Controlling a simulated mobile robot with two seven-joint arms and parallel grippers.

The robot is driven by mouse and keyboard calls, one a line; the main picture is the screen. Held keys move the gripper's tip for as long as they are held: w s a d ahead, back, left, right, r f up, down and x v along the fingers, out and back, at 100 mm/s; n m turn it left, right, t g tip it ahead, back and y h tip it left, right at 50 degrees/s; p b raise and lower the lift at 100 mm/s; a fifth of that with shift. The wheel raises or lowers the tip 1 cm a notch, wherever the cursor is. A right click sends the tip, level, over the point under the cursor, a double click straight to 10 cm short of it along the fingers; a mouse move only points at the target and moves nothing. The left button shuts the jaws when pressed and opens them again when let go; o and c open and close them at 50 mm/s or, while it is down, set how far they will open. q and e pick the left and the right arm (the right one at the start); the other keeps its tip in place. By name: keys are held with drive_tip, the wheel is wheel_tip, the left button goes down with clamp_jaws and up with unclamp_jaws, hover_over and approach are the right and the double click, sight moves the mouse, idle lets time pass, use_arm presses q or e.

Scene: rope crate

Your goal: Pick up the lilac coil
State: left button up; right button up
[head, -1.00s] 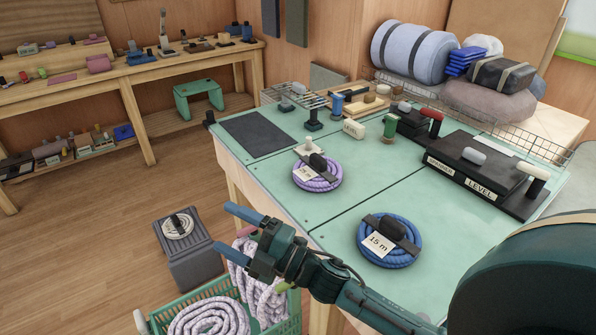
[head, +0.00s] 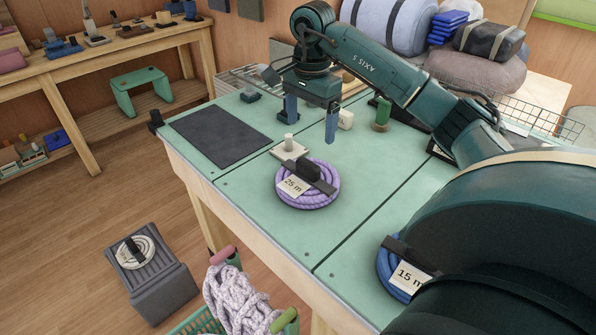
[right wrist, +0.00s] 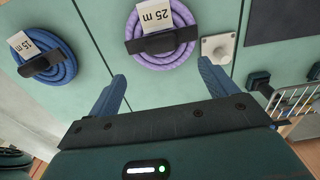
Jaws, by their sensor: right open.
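The lilac coil (head: 307,190) lies flat on the green bench top, with a black strap and grip across it and a white "25 m" tag. It also shows in the right wrist view (right wrist: 160,53), beyond my fingertips. My right gripper (head: 311,124) is open and empty, fingers pointing down, above the bench just behind the coil. In the right wrist view the gripper's blue fingers (right wrist: 163,84) are wide apart, and the coil lies ahead of the gap between them. They do not touch the coil. My left gripper is not in view.
A blue coil (head: 389,272) tagged "15 m" lies at the front right, partly hidden by my arm. A white plate with a peg (head: 289,150) sits just behind the lilac coil. A dark mat (head: 220,136) lies left. A crate of rope (head: 205,322) stands below the bench.

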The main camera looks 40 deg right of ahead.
hover_over(308, 162)
drive_tip(key=f, duration=0.6)
drive_tip(key=shift+s, duration=0.4)
drive_tip(key=shift+w+f, duration=0.15)
drive_tip(key=shift+f, duration=1.25)
drive_tip(key=shift+w+f, duration=0.15)
drive_tip(key=shift+f, duration=1.25)
drive_tip(key=shift+c, duration=0.6)
drive_tip(key=c, duration=1.2)
